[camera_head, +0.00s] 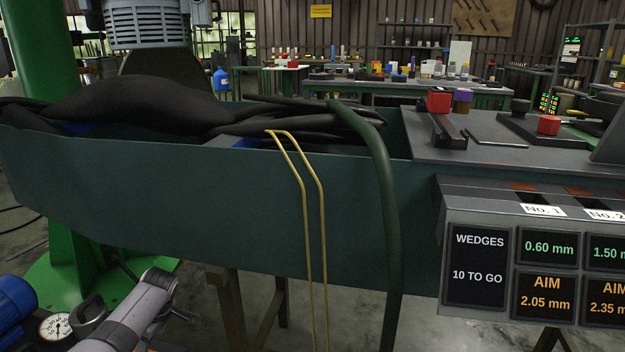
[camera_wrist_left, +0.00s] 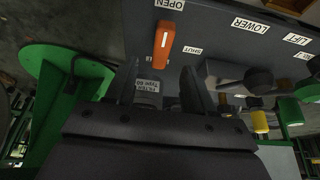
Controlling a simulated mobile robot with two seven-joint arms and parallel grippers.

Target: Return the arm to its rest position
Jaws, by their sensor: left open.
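My left gripper (camera_wrist_left: 163,84) is open in the left wrist view, its two dark fingers spread apart with nothing seen between them. Beyond the fingertips is a grey control panel (camera_wrist_left: 215,60) with an orange lever (camera_wrist_left: 166,46) between OPEN and SHUT labels; the lever looks apart from the fingers. In the head view a grey arm part that looks like mine (camera_head: 130,315) shows at the lower left, and the gripper's fingers cannot be made out there. My right gripper is in neither view.
A wedge display (camera_head: 480,262) stands at right. A pressure gauge (camera_head: 57,326) is at lower left. Knobs on the panel sit at right in the wrist view.

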